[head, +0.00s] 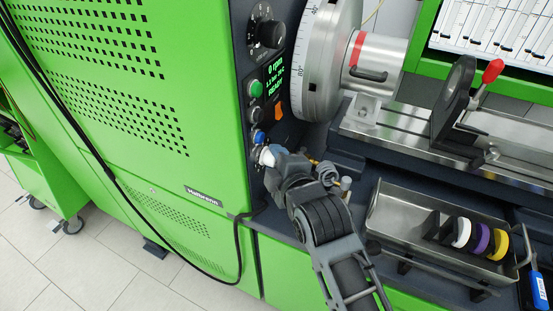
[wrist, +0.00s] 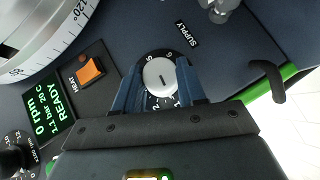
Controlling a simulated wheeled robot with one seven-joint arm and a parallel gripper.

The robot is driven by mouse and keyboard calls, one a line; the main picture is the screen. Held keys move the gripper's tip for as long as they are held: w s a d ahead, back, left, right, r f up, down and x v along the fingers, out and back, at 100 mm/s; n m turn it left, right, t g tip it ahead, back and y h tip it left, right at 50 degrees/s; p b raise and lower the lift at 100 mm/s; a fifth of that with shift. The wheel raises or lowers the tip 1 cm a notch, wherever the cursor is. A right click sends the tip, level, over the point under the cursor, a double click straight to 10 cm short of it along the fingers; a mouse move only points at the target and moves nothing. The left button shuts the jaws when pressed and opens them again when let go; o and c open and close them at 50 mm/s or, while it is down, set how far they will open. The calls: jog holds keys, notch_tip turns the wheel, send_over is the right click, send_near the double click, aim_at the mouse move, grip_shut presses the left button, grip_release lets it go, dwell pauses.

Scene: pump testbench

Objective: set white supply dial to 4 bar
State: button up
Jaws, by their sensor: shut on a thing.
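The white supply dial (wrist: 160,74) is on the dark panel beside the SUPPLY label, with a dark mark on its face and a numbered scale around it. The numbers 5 and 6 show above it, and small low ones below; which number the mark points to I cannot tell. My gripper (wrist: 158,86) is shut on the dial, one blue finger on each side. In the head view the dial (head: 267,157) is low on the panel, partly hidden by my gripper (head: 275,157). The display (wrist: 48,115) reads 0 rpm, about 1.1 bar, 20 C, READY.
An orange HEAT switch (wrist: 90,71) and a black knob (wrist: 12,158) are near. A blue button (head: 258,136) and a green button (head: 255,89) are above the dial. A steel tray (head: 390,213) with white, purple and yellow rings stands right of my arm.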

jog(key=m+g, duration=0.1)
jog(key=g, duration=0.2)
jog(key=shift+w+a+r+m, duration=0.1)
jog(key=shift+r+m, duration=0.05)
jog(key=shift+m, duration=0.25)
jog(key=m+g, duration=0.1)
jog(key=g, duration=0.1)
jog(key=m+g, duration=0.1)
jog(key=m+g+y, duration=0.1)
jog(key=g, duration=0.1)
jog(key=shift+w+r+g, duration=0.15)
jog(key=shift+w+g, duration=0.15)
jog(key=m+g+y+b, duration=0.1)
jog(key=m+g, duration=0.1)
jog(key=g, duration=0.1)
jog(key=m+g+y+b, duration=0.2)
jog(key=g, duration=0.1)
jog(key=w+m+g+y+b, duration=0.1)
jog(key=m+g+y+b, duration=0.1)
jog(key=g, duration=0.2)
jog(key=shift+d+f, duration=0.3)
jog(key=shift+f, duration=0.1)
jog(key=shift+y, duration=0.3)
